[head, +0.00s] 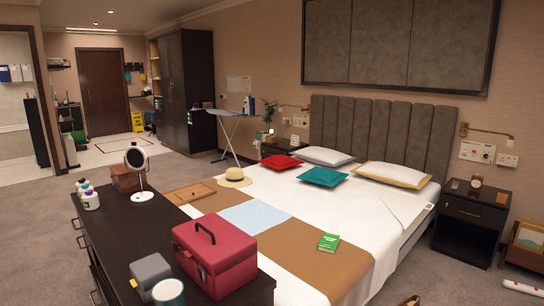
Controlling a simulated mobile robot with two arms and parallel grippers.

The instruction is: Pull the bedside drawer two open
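A dark bedside cabinet (466,238) stands right of the bed. Its upper drawer front (470,212) has a small light handle and looks shut. The space below the drawer is dark. A second dark bedside cabinet (284,147) stands at the far side of the bed. It is small and partly hidden by the bed and pillows, so its drawer cannot be made out. I cannot tell which of the two the task calls drawer two. Neither of my grippers shows in the head view.
The bed (320,265) fills the middle. A dark dresser (110,250) with a red case (215,258) stands in the near left. A clock (476,182) stands on the right cabinet. A wooden crate (527,245) and a white object (523,288) lie at the right. Carpet (455,280) shows before the right cabinet.

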